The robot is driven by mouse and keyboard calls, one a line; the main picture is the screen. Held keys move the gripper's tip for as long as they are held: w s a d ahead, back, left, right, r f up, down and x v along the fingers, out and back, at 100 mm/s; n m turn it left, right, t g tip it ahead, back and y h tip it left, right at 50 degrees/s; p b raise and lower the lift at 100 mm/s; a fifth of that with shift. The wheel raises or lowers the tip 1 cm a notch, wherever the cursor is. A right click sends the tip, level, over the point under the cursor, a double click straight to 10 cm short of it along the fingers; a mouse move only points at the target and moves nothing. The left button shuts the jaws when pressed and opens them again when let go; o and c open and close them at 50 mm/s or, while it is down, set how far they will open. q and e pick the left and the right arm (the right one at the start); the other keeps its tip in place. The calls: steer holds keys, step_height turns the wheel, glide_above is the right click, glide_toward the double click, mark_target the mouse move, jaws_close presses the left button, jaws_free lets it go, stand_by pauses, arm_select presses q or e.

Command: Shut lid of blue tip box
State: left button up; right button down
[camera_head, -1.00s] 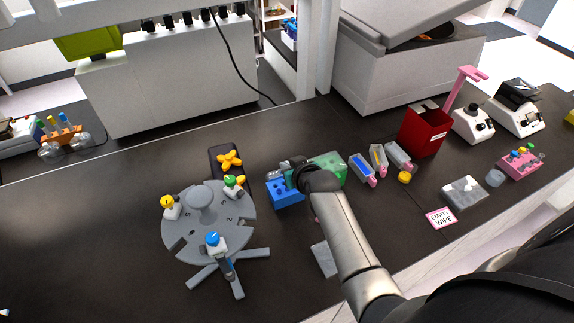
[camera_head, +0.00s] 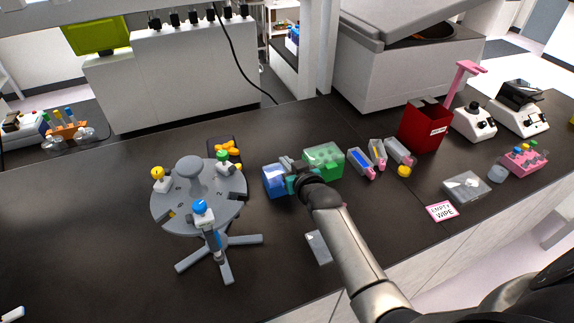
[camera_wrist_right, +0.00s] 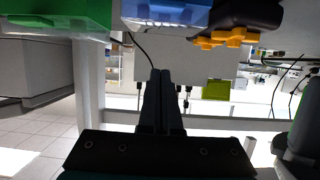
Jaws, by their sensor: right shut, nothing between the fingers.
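The blue tip box (camera_head: 275,181) stands on the dark bench in the head view, just left of a green box. Its translucent lid appears down, but my right gripper covers part of the box, so I cannot be sure. In the wrist view, the blue box (camera_wrist_right: 170,12) shows at the top edge, cut off by the frame. My right gripper (camera_head: 287,164) is shut and empty at the box's right side, close to its top; contact is unclear. Its fingers (camera_wrist_right: 161,76) point forward together in the wrist view. My left gripper is out of view.
The green box (camera_head: 324,158) stands right of the blue box. A grey round rack (camera_head: 228,205) with capped tubes is on the left. Small slanted holders and a red bin (camera_head: 424,126) stand right. A grey flat block (camera_head: 318,247) lies in front.

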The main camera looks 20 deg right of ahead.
steer(key=shift+s+f, duration=0.2)
steer(key=shift+f, duration=0.15)
steer(key=shift+s+f, duration=0.25)
steer(key=shift+s+a+f+b, duration=0.15)
steer(key=shift+s+f, duration=0.2)
steer(key=shift+f, duration=0.35)
steer(key=shift+s+d+f+b, duration=0.1)
steer(key=shift+s+f+b, duration=0.2)
steer(key=shift+f, duration=0.4)
steer(key=shift+s+a+f+b, duration=0.1)
steer(key=shift+s+f, duration=0.3)
steer(key=shift+f, duration=0.3)
steer(key=shift+f, duration=0.1)
